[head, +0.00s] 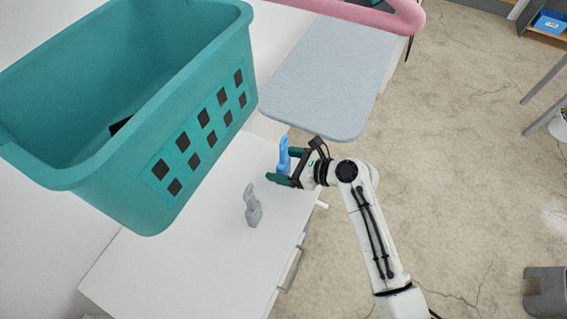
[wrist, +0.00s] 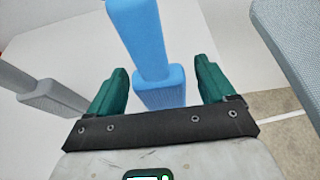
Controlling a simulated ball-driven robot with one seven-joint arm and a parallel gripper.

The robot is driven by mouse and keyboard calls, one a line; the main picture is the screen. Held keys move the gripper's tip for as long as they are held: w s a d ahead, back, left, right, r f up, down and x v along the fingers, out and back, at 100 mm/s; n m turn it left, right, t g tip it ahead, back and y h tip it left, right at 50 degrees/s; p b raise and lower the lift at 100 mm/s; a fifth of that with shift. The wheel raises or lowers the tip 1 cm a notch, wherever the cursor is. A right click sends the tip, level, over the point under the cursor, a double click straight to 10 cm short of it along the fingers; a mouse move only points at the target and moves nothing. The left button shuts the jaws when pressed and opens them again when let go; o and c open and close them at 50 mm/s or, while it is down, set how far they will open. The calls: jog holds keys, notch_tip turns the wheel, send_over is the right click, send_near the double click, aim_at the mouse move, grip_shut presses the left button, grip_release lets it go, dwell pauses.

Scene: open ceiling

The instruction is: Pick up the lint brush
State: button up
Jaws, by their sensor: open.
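In the wrist view the blue brush (wrist: 152,88) rises between the two green fingers. My gripper (head: 281,164) is open around it, with a visible gap on each side. In the wrist view my gripper (wrist: 156,88) has one finger on either side of the blue brush.
A teal laundry basket (head: 150,190) with square holes stands at the left. A grey-blue padded board (head: 330,75) lies beyond my gripper, with a pink bar (head: 370,14) behind it. The white cabinet top (head: 190,240) is clear at the front. Bare floor (head: 450,180) lies to the right.

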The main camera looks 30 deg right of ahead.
jog(key=c, duration=1.2)
jog(key=shift+r, duration=0.15)
